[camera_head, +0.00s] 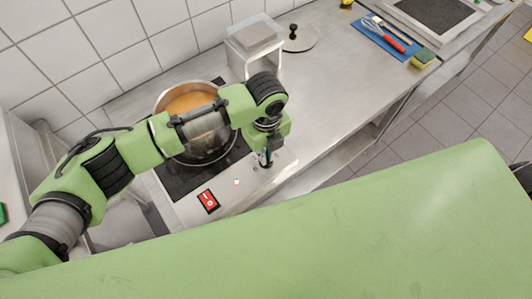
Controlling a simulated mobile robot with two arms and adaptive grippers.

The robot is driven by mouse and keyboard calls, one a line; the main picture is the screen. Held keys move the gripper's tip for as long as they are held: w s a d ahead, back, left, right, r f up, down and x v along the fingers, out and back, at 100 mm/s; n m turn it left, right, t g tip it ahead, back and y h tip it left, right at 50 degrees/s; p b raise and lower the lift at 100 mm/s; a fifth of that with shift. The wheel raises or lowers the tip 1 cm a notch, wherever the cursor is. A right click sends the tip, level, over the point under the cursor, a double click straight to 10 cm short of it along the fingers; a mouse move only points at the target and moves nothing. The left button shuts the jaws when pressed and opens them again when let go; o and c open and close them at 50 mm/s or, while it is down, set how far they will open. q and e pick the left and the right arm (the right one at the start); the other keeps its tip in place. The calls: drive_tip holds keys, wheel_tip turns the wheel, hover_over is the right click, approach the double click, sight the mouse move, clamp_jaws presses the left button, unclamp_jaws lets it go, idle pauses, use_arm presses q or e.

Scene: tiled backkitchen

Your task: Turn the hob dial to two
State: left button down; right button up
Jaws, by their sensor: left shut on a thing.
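The hob (180,185) is a dark cooktop set in the steel counter at left of centre. My left gripper (266,159) points down at the right part of this panel and is shut on the hob dial. The dial is mostly hidden by the gripper, so its setting cannot be read. My right gripper is not in view.
A pot (203,157) with orange-brown contents stands on the hob, partly behind my left arm. Behind the gripper are a clear-topped container on a stand (254,36) and a round lid (299,39). A blue mat (379,33) with utensils lies farther right. The middle counter is clear.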

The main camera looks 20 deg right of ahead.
use_arm(q)
drive_tip(key=shift+m+b, duration=0.3)
drive_tip(key=shift+m, duration=2)
drive_tip(key=c, duration=2.2)
unclamp_jaws()
drive_tip(key=shift+r, duration=0.1)
wheel_tip(320, 180, up, 12)
drive_tip(key=shift+f, duration=0.1)
